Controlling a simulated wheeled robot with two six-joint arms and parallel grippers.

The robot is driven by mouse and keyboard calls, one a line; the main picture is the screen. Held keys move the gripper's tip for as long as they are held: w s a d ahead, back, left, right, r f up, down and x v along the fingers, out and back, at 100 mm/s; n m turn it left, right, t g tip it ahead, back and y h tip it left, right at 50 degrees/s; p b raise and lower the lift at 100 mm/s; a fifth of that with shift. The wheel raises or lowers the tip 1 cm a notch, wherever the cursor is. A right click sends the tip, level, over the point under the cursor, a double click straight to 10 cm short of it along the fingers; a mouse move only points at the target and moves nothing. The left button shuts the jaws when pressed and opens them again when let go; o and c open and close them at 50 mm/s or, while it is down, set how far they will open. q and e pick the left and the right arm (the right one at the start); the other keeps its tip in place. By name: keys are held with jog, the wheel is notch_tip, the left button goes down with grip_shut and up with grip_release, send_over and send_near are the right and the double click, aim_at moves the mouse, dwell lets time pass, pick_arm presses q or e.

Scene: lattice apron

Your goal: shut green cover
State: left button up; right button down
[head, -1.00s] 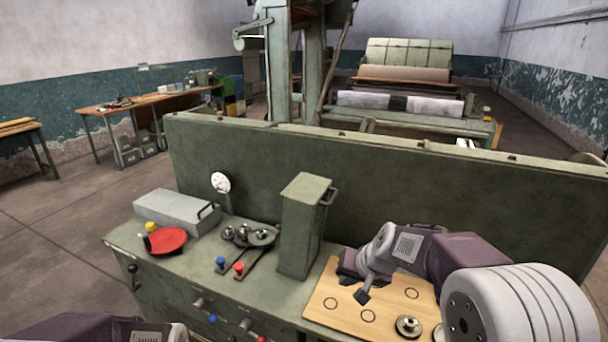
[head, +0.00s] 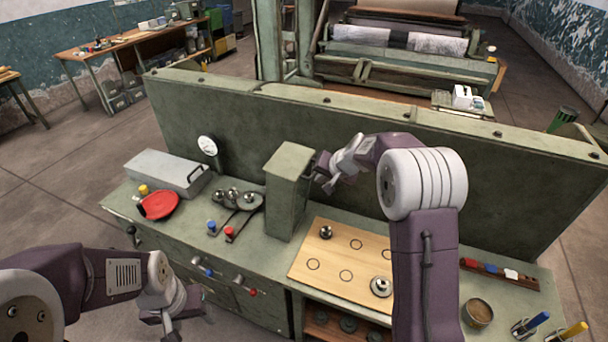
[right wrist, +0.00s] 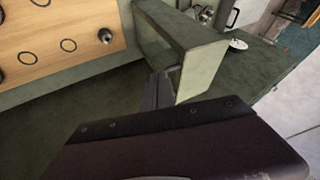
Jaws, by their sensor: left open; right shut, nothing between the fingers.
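The green cover (head: 287,195) is a tall green box-like piece standing upright on the green console. It also shows in the right wrist view (right wrist: 196,55), at upper centre. My right gripper (head: 318,172) is at the cover's upper right side, by its handle. Its fingers (right wrist: 160,88) are shut with nothing between them, close against the cover; whether they touch it I cannot tell. The handle is mostly hidden by the gripper. My left gripper (head: 182,318) is open and empty, low in front of the console, far from the cover.
A wooden board (head: 335,252) with circles and metal knobs lies right of the cover. Left are levers with metal discs (head: 238,198), a red disc (head: 158,205) and a grey cover (head: 168,172). A tall green panel (head: 400,140) stands behind.

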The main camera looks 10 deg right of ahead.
jog(key=w+a+f+p, duration=0.3)
jog(key=w+a+p, duration=0.1)
jog(key=w+p, duration=0.1)
jog(key=shift+a+f, duration=0.2)
jog(key=shift+a, duration=0.1)
jog(key=shift+r, duration=0.1)
